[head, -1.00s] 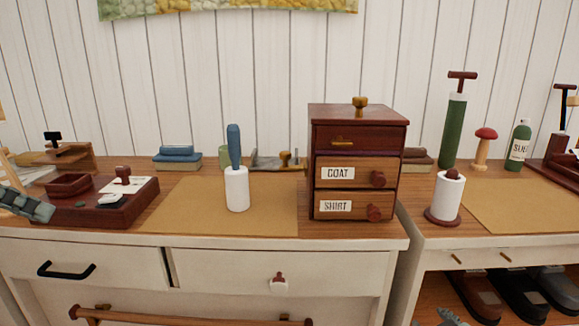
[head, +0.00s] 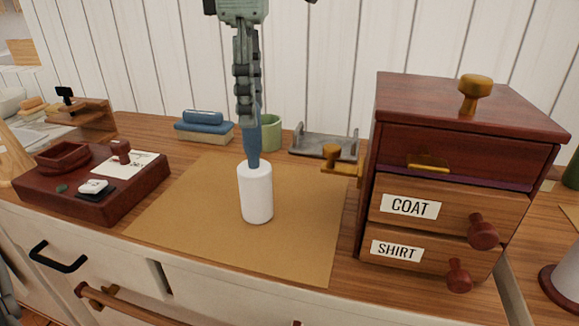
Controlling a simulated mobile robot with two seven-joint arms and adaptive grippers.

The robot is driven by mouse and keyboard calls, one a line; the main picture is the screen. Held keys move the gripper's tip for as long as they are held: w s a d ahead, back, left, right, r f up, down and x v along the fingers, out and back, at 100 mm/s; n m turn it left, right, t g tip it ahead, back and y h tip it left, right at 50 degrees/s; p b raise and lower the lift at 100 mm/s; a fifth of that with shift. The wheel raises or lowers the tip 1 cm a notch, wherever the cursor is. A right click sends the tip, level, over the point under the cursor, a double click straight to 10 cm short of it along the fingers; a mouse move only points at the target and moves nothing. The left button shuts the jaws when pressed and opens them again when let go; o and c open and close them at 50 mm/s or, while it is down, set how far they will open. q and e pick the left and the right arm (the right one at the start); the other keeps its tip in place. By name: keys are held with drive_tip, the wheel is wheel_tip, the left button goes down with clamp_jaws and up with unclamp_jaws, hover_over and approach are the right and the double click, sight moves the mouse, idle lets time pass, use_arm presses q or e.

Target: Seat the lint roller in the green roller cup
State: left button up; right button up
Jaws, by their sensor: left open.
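The lint roller (head: 256,192) stands upright on the tan mat, with a white roll at the bottom and a blue handle on top. The green roller cup (head: 271,132) stands behind it and a little to the right, at the back of the dresser top. My left gripper (head: 251,118) points down at the blue handle from above and hides its upper part. Its jaws are open, seen edge-on, and whether they touch the handle cannot be told. My right gripper is not clearly in view.
The tan mat (head: 180,215) is otherwise bare. A drawer box (head: 455,122) labelled COAT and SHIRT stands at the right.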

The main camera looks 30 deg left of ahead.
sight(252, 148)
use_arm(q)
drive_tip(key=f, duration=0.6)
drive_tip(key=shift+s+d+f, duration=0.1)
drive_tip(key=shift+s+f, duration=0.2)
drive_tip(key=shift+s, duration=0.05)
drive_tip(key=shift+f, duration=0.45)
clamp_jaws()
